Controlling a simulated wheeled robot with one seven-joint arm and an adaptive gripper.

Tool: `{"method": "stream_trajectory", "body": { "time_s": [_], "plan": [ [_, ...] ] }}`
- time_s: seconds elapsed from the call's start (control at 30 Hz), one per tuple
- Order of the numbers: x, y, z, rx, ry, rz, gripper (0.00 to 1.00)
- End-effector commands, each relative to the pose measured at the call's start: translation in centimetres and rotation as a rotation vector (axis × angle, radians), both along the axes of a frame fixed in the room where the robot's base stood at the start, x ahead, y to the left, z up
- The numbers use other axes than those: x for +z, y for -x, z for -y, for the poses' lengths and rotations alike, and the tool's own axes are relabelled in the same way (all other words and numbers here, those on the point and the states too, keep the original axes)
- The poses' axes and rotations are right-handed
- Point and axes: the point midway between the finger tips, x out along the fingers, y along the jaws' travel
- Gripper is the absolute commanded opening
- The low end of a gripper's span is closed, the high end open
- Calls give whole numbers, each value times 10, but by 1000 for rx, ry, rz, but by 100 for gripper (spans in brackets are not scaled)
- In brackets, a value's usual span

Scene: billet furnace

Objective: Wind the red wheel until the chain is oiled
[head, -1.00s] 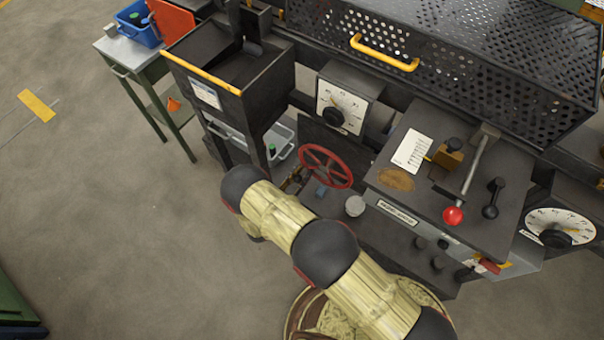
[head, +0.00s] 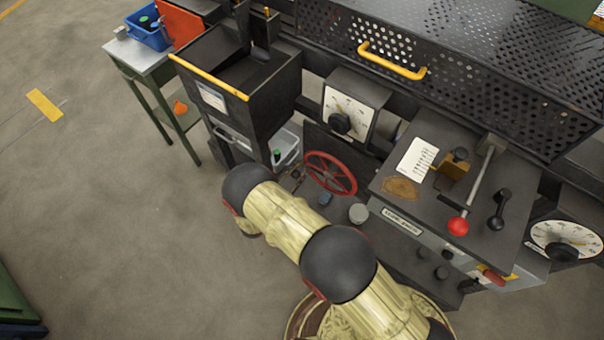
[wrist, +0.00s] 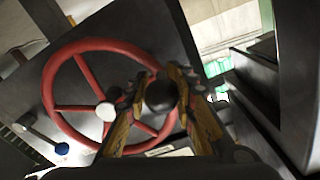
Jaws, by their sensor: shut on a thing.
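The red wheel (head: 331,174) is a spoked handwheel low on the dark machine front, and shows large in the wrist view (wrist: 83,48) with a pale round hub. My gripper (wrist: 160,88) is at the right side of its rim. Its two yellow-and-dark fingers are closed around a dark round knob (wrist: 160,95) that sits at the rim. In the head view my arm hides the gripper and part of the area left of the wheel. I cannot make out the chain in either view.
A dial (head: 348,112) stands above the wheel. A control panel (head: 400,188) with a red-knobbed lever (head: 458,226) is to its right. A dark hopper (head: 240,105) with a yellow edge stands to its left. A blue-ended lever (wrist: 61,148) lies beside the wheel. Open floor is at left.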

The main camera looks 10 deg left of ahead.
Motion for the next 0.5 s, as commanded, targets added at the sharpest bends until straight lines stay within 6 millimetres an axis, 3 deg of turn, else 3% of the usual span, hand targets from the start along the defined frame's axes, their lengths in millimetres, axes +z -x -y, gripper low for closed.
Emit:
{"method": "stream_trajectory", "body": {
  "time_s": [0.5],
  "plan": [
    [46, -4, -3, 6, -382, 159, 0]
  ]
}}
